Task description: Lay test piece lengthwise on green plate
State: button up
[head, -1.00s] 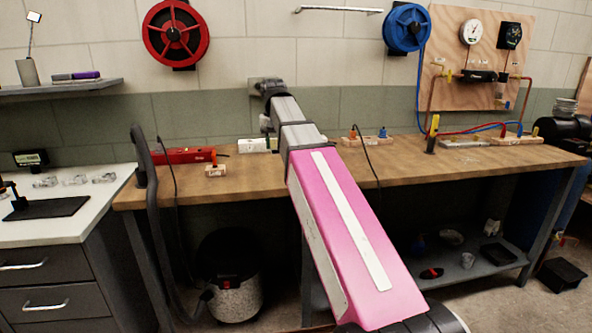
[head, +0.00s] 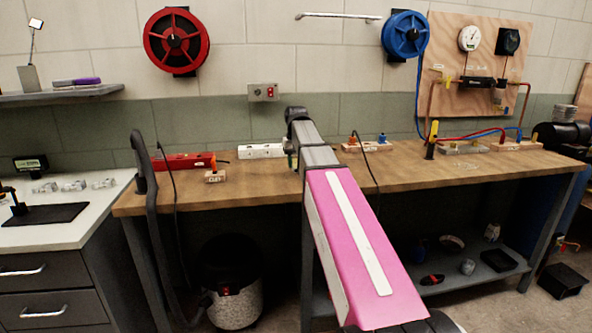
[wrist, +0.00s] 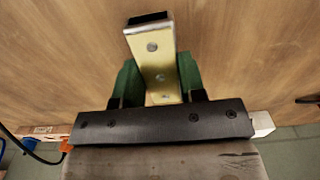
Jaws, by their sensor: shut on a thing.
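The test piece (wrist: 156,60) shows in the wrist view as a flat, pale gold bar with several round rivets or holes and a dark far end. My gripper (wrist: 157,75) has green fingers on either side of the bar and is shut on it. The bar sticks out past the fingertips, above or in front of a brown wooden surface; the gap cannot be judged. In the head view my arm hides most of the gripper and the piece. I cannot make out a green plate in either view.
The wooden workbench (head: 445,177) carries a red tool (head: 185,161), a white block (head: 260,151), small labelled wooden holders (head: 215,177) and a yellow-handled tool (head: 432,140). A black hose (head: 144,190) stands at its left end. The bench top right of my arm has free room.

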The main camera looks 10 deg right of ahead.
aim_at(296, 163)
jog(key=shift+f, duration=1.4)
jog(key=shift+f, duration=0.15)
jog(key=o, duration=0.9)
jog(key=shift+o, duration=0.2)
